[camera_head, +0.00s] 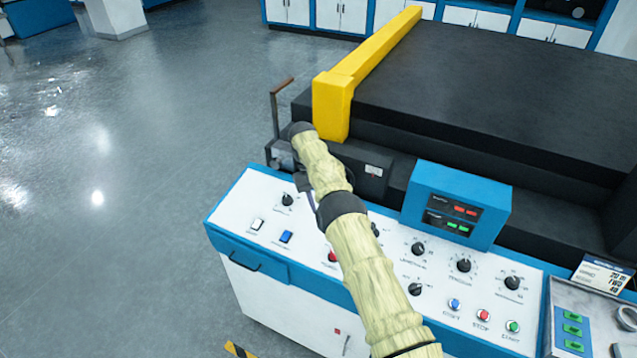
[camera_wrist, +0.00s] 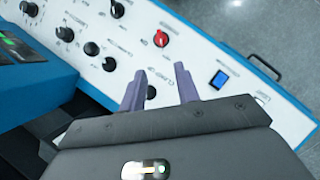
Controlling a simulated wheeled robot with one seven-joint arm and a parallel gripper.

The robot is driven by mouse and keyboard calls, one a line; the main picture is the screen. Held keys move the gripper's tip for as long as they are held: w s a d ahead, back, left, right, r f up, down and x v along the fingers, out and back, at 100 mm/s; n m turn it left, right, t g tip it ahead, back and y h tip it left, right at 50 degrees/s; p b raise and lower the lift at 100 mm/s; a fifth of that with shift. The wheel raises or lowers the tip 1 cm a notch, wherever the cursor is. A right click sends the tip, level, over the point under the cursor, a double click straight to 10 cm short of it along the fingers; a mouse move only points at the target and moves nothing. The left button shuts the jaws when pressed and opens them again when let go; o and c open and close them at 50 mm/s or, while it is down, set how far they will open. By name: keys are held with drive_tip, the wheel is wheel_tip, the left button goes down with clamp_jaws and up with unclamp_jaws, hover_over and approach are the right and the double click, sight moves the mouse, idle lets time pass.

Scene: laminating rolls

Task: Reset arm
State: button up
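My arm (camera_head: 360,245), in a pale yellow sleeve, reaches from the bottom of the head view up across the control panel (camera_head: 240,200) to the machine's left end. My gripper (camera_wrist: 159,80) shows in the wrist view with its two purple-grey fingers apart and nothing between them. White panel surface shows through the gap. The fingers point toward the panel near a red knob (camera_wrist: 160,39) and a blue switch (camera_wrist: 218,79). I cannot tell whether they touch it. In the head view my gripper is mostly hidden by the arm.
A black laminating machine (camera_head: 480,80) with a yellow end frame (camera_head: 332,100) stands behind the panel. A crank handle (camera_head: 276,110) rises beside the arm's far end. A blue display box (camera_head: 458,205) stands right of the arm. Open floor (camera_head: 110,200) lies left.

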drive_tip(key=s+d+r+m+t+y+b, duration=0.1)
drive_tip(key=s+d+r+t+y+b, duration=0.15)
drive_tip(key=s+d+r+b, duration=0.55)
drive_tip(key=s+d+f+m+t, duration=0.1)
drive_tip(key=s+d, duration=0.1)
drive_tip(key=s, duration=0.6)
drive_tip(key=s+d+f+t, duration=0.1)
drive_tip(key=s+d, duration=0.2)
drive_tip(key=s, duration=0.5)
drive_tip(key=s+d+f+m+t+b, duration=0.1)
drive_tip(key=s+d+t, duration=0.1)
drive_tip(key=s, duration=0.6)
drive_tip(key=shift+d+m, duration=0.3)
drive_tip(key=shift+f, duration=0.1)
